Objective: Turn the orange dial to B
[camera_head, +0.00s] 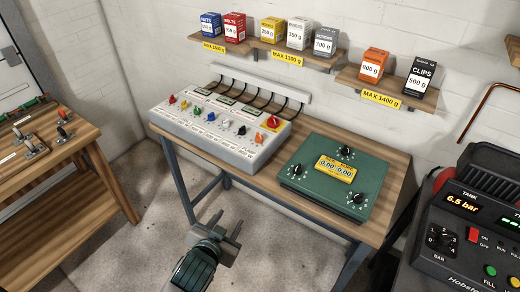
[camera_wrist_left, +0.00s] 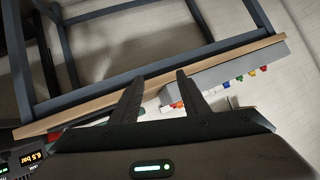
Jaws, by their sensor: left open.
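The orange dial (camera_head: 259,138) sits at the right end of a row of coloured dials on a white panel (camera_head: 243,159). The panel lies on the wooden workbench (camera_head: 282,187). The letters around the dial are too small to read. My left gripper (camera_head: 228,222) is open and empty, in front of the bench and apart from the dial. In the left wrist view the open fingers (camera_wrist_left: 158,82) point at the bench edge. A small orange spot, likely the same dial, shows beside the right finger (camera_wrist_left: 177,104). My right gripper is not in view.
A green box with black knobs (camera_head: 318,205) stands right of the panel. A red button on yellow (camera_head: 271,122) is behind the orange dial. Shelves with small boxes (camera_head: 297,58) hang above. A dark compressor (camera_head: 460,230) stands at right, another bench (camera_head: 85,165) at left.

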